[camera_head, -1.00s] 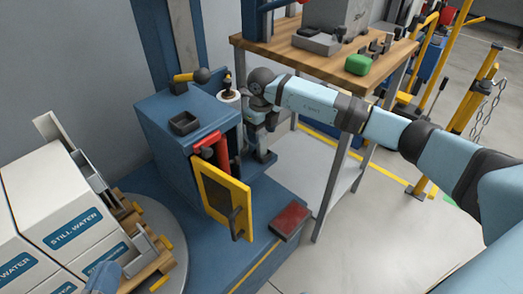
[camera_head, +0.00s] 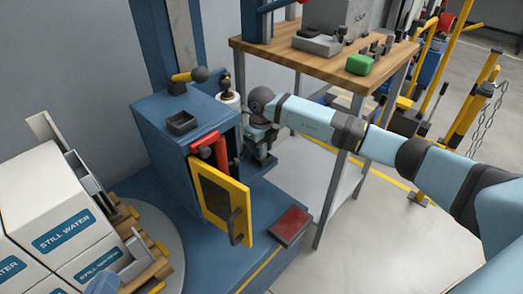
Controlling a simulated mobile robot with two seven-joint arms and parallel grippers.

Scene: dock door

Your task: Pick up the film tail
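I cannot make out a film tail in the head view. White boxes (camera_head: 52,196) labelled "STILL WATER" are stacked on a wooden pallet (camera_head: 160,266) on a round grey turntable (camera_head: 174,238) at the lower left. My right arm comes in from the right. My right gripper (camera_head: 262,150) points down beside the right side of a blue cabinet (camera_head: 165,139). Its fingers are small and dark there, and I cannot tell if they are open or hold anything. A light blue part shows at the bottom left edge, but no fingers of my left gripper can be made out.
A yellow-framed door (camera_head: 221,202) stands open on the cabinet, with a red part (camera_head: 208,142) behind it. A red pad (camera_head: 290,226) lies on the blue base. A wooden workbench (camera_head: 310,62) carries a green object (camera_head: 360,64). Grey floor is clear at the lower right.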

